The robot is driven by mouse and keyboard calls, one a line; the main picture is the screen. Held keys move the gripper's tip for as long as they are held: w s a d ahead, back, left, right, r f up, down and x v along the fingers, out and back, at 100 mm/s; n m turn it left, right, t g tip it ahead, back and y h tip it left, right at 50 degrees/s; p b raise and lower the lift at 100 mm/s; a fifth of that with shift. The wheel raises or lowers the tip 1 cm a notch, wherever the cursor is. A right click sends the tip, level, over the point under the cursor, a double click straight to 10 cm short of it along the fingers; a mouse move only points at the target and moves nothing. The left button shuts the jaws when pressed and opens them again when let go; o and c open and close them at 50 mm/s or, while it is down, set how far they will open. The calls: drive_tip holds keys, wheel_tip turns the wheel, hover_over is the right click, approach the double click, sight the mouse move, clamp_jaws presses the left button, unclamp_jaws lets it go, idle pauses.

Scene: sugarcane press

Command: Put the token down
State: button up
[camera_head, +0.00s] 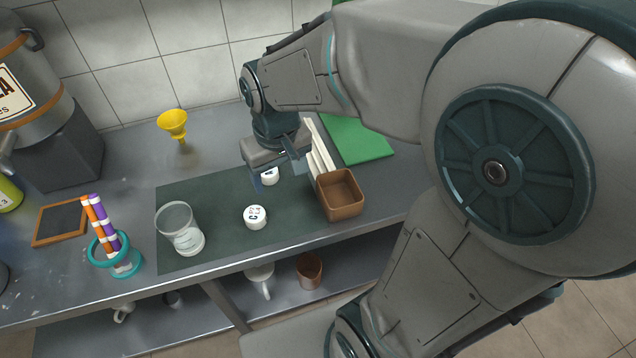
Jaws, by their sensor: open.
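A small white token (269,177) with dark marking is at the far side of the dark green mat (200,200), directly below my gripper (277,172). My gripper points down with its fingers open on either side of it. Whether a finger touches this token, and whether it rests fully on the mat, I cannot tell. A second white round token (255,217) with dark lettering lies flat on the mat, nearer the front edge and apart from my gripper.
A clear glass (181,230) stands on the mat's left part. A brown square box (340,194) stands at its right, beside white sticks (318,150) and a green board (357,138). A yellow funnel (173,123), a slate (61,224) and a teal-rimmed holder (114,254) are left. Mugs sit on the shelf below.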

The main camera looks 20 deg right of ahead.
drive_tip(key=s+d+r+m+t, duration=0.1)
drive_tip(key=s+d+r+m, duration=0.1)
drive_tip(key=s+d, duration=0.3)
drive_tip(key=shift+s+d+r+t, duration=0.3)
drive_tip(key=shift+s+d, duration=0.1)
drive_tip(key=shift+s, duration=1)
